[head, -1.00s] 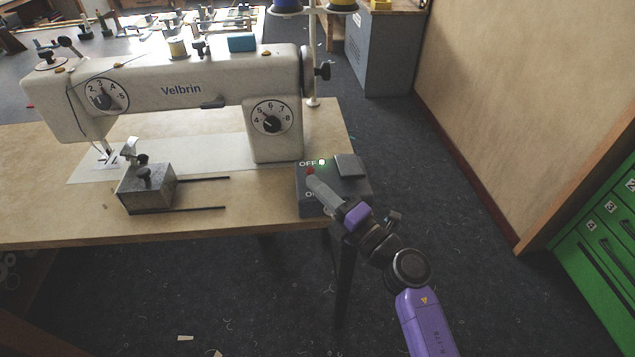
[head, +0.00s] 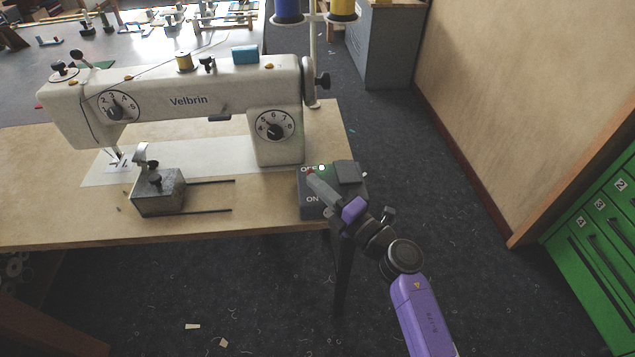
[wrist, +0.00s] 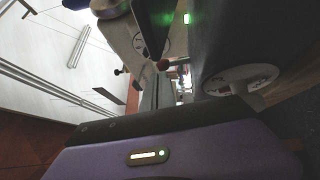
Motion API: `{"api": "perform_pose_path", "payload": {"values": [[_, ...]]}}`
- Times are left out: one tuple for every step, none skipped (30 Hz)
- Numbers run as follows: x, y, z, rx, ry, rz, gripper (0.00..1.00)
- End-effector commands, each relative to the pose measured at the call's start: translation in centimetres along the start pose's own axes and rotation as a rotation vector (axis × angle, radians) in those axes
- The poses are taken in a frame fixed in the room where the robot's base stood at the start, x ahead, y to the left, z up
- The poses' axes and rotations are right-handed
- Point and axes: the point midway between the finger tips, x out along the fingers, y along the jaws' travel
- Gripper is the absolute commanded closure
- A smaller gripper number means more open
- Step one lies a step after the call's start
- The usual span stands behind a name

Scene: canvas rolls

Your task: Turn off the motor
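The dark grey motor switch box (head: 316,206) sits at the right front edge of the sewing table. It carries the words OFF and ON, and a green light (head: 321,168) is lit near OFF. A red button (head: 310,171) shows beside the OFF label, partly hidden by my fingertips; it also shows in the wrist view (wrist: 163,65). My gripper (head: 317,182) reaches over the box from the lower right, its fingers together as one bar, holding nothing visible. The fingertips are close to the red button; I cannot tell whether they touch it.
The white Velbrin sewing machine (head: 190,101) stands on the wooden table (head: 60,215) left of the box. A metal block (head: 158,197) with two rods lies in front of it. Green drawers (head: 600,245) stand at the far right. The floor between is mostly clear.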

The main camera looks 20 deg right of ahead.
Motion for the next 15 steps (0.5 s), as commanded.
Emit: {"api": "perform_pose_path", "payload": {"values": [[0.23, 0.47, 0.13, -0.001, 0.0, 0.001, 1.0], [0.31, 0.53, 0.19, -0.001, 0.0, 0.001, 1.0], [0.41, 0.6, 0.26, 0.0, 0.0, 0.002, 1.0], [0.47, 0.62, 0.31, 0.0, 0.0, 0.002, 1.0], [0.52, 0.64, 0.35, 0.001, 0.0, 0.002, 1.0], [0.59, 0.65, 0.41, 0.001, 0.0, 0.002, 1.0], [0.63, 0.66, 0.44, 0.0, 0.0, 0.002, 1.0], [0.67, 0.67, 0.47, 0.0, 0.0, 0.002, 1.0], [0.71, 0.69, 0.5, 0.0, 0.0, 0.001, 1.0], [0.73, 0.69, 0.52, -0.001, 0.0, 0.001, 1.0], [0.75, 0.69, 0.54, -0.001, 0.0, 0.001, 1.0], [0.78, 0.69, 0.56, -0.001, 0.0, 0.001, 1.0], [0.79, 0.69, 0.57, -0.001, 0.0, 0.001, 1.0], [0.8, 0.69, 0.58, -0.001, 0.0, 0.001, 1.0], [0.81, 0.68, 0.59, -0.001, 0.0, 0.001, 1.0]]}}
